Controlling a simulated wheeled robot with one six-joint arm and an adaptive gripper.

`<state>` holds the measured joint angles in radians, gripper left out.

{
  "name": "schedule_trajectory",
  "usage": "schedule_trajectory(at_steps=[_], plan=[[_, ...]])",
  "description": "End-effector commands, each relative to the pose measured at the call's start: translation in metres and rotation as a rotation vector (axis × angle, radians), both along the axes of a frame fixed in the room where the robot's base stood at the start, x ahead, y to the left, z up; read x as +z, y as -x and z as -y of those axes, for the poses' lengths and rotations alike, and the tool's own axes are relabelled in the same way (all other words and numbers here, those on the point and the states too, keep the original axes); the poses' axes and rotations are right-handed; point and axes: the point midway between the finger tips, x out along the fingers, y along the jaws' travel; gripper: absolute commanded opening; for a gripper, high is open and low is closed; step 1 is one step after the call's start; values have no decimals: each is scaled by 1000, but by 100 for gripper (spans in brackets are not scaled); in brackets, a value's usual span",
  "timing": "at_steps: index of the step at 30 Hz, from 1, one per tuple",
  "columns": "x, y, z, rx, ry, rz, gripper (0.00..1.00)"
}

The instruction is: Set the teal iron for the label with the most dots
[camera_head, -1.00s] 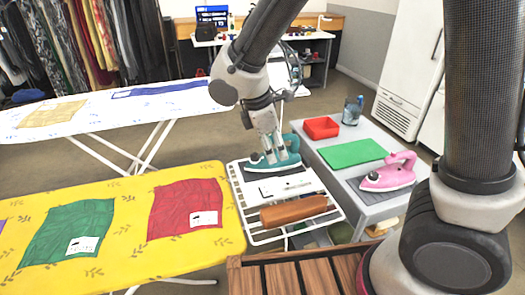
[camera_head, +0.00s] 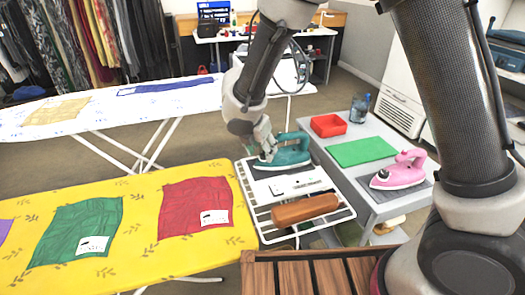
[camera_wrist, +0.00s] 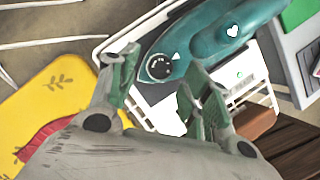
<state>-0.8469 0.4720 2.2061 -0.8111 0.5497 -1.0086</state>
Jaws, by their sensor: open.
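The teal iron (camera_head: 290,152) rests flat on the white wire rack beside the yellow ironing board. It also shows in the wrist view (camera_wrist: 205,40), with a round dark dial (camera_wrist: 159,67) and a white triangle mark by it. My gripper (camera_head: 266,150) is over the iron's front end. In the wrist view my open fingers (camera_wrist: 161,68) stand on either side of the dial; I cannot tell whether they touch it. White labels lie on the green cloth (camera_head: 70,228) and the red cloth (camera_head: 190,200); their marks are too small to read.
The rack (camera_head: 342,214) also holds a white strip (camera_head: 292,183) and a brown padded roll (camera_head: 305,209).

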Motion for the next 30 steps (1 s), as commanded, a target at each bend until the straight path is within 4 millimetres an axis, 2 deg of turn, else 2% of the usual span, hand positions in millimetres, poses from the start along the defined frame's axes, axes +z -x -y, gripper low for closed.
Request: schedule_trajectory(at_steps=[4, 12, 18, 20, 30], plan=[[-11, -3, 3, 0, 0, -1, 49], [-12, -4, 3, -1, -1, -1, 49], [-12, -4, 3, -1, -1, -1, 12], [-12, -4, 3, -2, -1, 0, 3], [-12, -4, 2, -41, -1, 0, 3]])
